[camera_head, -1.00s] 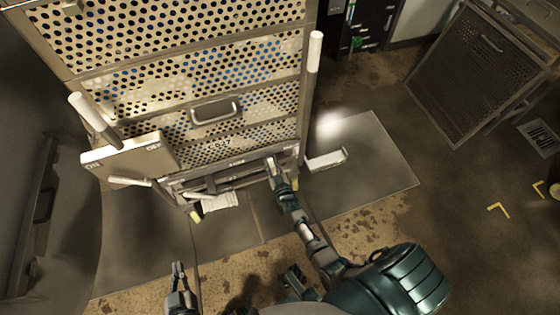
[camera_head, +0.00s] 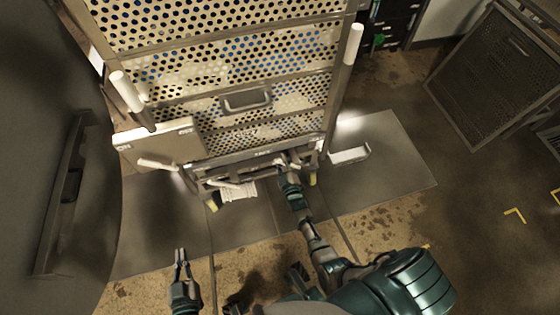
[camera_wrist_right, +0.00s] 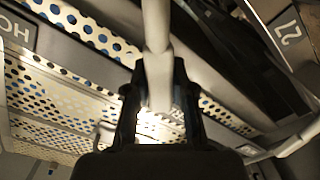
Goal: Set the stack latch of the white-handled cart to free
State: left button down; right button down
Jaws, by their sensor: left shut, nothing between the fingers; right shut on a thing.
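The white-handled cart (camera_head: 300,62) is a tall stack of perforated metal panels in the head view. It has an upright white handle (camera_head: 354,43) at the right and another (camera_head: 126,91) at the left. My right gripper (camera_head: 289,166) is at the cart's low front edge. In the right wrist view, my right gripper (camera_wrist_right: 156,88) is shut on a pale rod-like lever (camera_wrist_right: 156,30), seemingly the stack latch. A plate reading "HO", partly cut off (camera_wrist_right: 15,33), shows at upper left. My left gripper (camera_head: 181,257) is shut and empty, low and apart from the cart.
A panel box (camera_head: 160,142) and a white lever (camera_head: 158,165) stick out at the cart's left. A pale pedal-like bar (camera_head: 349,155) is at its lower right. A dark curved wall (camera_head: 50,150) stands left. Another mesh cart (camera_head: 490,75) stands right, with open floor between.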

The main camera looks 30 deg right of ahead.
jog(key=shift+w+a+r, duration=0.15)
jog(key=c, duration=1)
grip_release()
jog(key=shift+o, duration=0.2)
jog(key=shift+a, duration=0.1)
jog(key=v, duration=1.2)
jog(key=shift+f, duration=0.25)
